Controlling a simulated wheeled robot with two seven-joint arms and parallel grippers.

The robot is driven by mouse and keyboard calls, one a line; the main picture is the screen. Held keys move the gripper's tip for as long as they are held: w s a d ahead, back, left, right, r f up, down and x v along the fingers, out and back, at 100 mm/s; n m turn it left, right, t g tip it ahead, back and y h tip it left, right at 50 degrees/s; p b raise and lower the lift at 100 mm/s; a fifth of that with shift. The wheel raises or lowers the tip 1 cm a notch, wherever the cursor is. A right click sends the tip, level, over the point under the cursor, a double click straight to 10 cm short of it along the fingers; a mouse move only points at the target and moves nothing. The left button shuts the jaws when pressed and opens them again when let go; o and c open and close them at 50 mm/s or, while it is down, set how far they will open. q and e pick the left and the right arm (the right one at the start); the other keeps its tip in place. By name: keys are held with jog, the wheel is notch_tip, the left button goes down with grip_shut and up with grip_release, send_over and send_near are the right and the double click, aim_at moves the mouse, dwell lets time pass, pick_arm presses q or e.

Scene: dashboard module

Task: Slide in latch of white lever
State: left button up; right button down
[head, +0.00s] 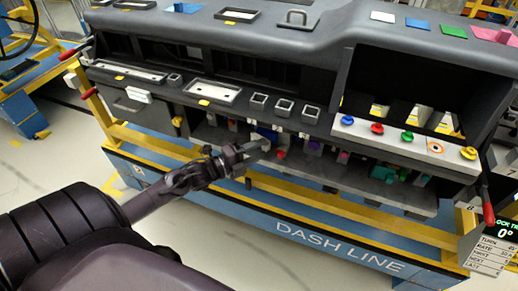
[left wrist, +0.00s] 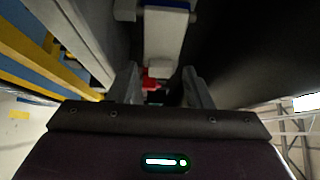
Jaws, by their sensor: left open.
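My left gripper (head: 262,147) reaches in from the left to the shelf under the dashboard. It is open; in the left wrist view its fingers (left wrist: 163,90) stand apart. A white lever-like piece (left wrist: 166,40) with a blue part (left wrist: 168,4) at its top edge lies ahead of the fingers, its lower end near the gap between them. A red piece (left wrist: 150,83) shows between the fingers. In the head view a blue block (head: 268,133) and a red knob (head: 281,154) are close by the gripper. Contact cannot be told. My right gripper is not in view.
The grey dashboard module (head: 230,50) overhangs the shelf. A yellow rail (head: 330,205) and blue base run below. A white piece (head: 139,95) sits on the left drawer front. A white panel (head: 395,139) with coloured knobs is at right. Floor is free at front left.

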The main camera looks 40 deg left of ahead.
pick_arm(q)
jog(key=shift+w+d, duration=0.1)
jog(key=shift+w, duration=0.15)
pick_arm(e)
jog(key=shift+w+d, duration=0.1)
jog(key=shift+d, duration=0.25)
pick_arm(q)
jog(key=c, duration=0.7)
jog(key=shift+w+d+r+n+t+y+p, duration=0.2)
jog(key=shift+d+n+t+y+p, duration=0.1)
jog(key=shift+n+y+p, duration=0.4)
jog(key=shift+c, duration=0.2)
jog(key=shift+w+n+y, duration=0.2)
jog(key=shift+n+y, duration=0.1)
jog(key=shift+y, duration=0.4)
jog(key=shift+w+d+f+n+t+y, duration=0.1)
jog(key=shift+w+n+t+y, duration=0.15)
jog(key=shift+y, duration=0.25)
jog(key=shift+w+f+n+t+y, duration=0.1)
jog(key=shift+n+t+y, duration=0.05)
jog(key=shift+n+y, duration=0.3)
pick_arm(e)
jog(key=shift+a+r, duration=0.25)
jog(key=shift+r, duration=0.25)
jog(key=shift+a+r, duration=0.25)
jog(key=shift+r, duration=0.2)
